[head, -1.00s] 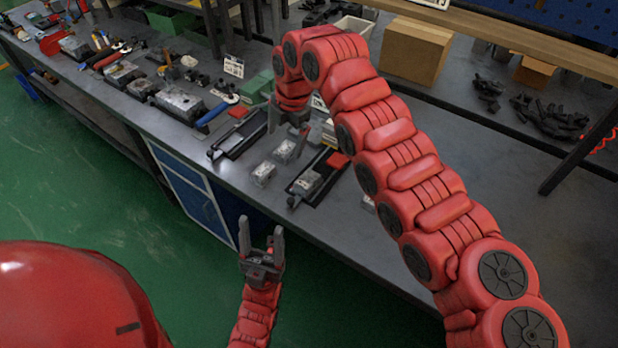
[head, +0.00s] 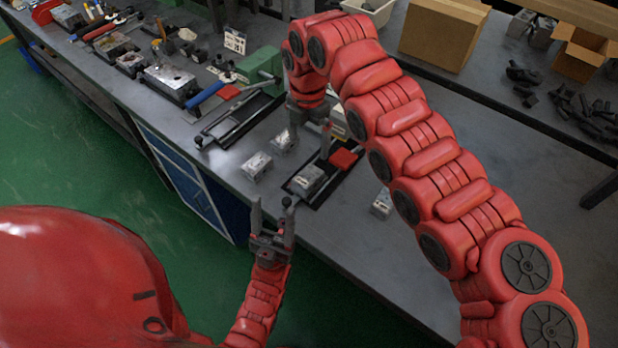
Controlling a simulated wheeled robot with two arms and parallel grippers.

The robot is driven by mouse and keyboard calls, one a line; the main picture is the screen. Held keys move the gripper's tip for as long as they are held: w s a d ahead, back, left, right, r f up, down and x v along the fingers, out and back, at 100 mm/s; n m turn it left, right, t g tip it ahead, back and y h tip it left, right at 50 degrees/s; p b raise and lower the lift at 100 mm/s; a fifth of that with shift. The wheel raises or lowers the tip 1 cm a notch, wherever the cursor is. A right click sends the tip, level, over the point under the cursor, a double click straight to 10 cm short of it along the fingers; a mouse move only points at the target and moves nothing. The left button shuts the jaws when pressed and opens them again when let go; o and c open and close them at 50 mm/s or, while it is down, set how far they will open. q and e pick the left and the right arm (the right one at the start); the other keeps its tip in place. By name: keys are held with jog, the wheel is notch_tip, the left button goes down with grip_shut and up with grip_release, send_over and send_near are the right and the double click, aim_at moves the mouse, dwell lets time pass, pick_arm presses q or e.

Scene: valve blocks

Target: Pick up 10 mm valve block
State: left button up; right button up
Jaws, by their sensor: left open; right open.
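Several small grey metal valve blocks are on the bench, and I cannot tell which is the 10 mm one. One valve block (head: 256,166) stands near the bench's front edge, and another valve block (head: 284,143) is just behind it. A third valve block (head: 308,180) sits on a black tray (head: 324,187). One more valve block (head: 382,204) is partly hidden by my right arm. My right gripper (head: 309,142) is open, pointing down above the bench behind the tray block. My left gripper (head: 273,207) is open and empty, fingers up, in front of the bench edge.
A second black tray (head: 240,121) with a red piece (head: 229,92) lies to the left. A red piece (head: 343,158) is at the tray's far end. A green machine (head: 260,65), tools and cardboard boxes (head: 440,35) fill the back.

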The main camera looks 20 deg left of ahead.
jog(key=p, duration=0.2)
send_over(308, 176)
jog(key=f, duration=0.8)
jog(key=shift+s+d+f, duration=0.1)
jog(key=shift+s+f, duration=0.1)
jog(key=shift+s, duration=0.05)
jog(key=shift+f+p, duration=0.3)
jog(key=shift+f, duration=0.15)
jog(key=f, duration=0.1)
jog(key=f+p, duration=0.1)
jog(key=f, duration=0.2)
jog(key=shift+w+a+f, duration=0.1)
jog(key=shift+w+a, duration=0.1)
jog(key=shift+w, duration=0.05)
jog(key=shift+f, duration=0.4)
grip_shut()
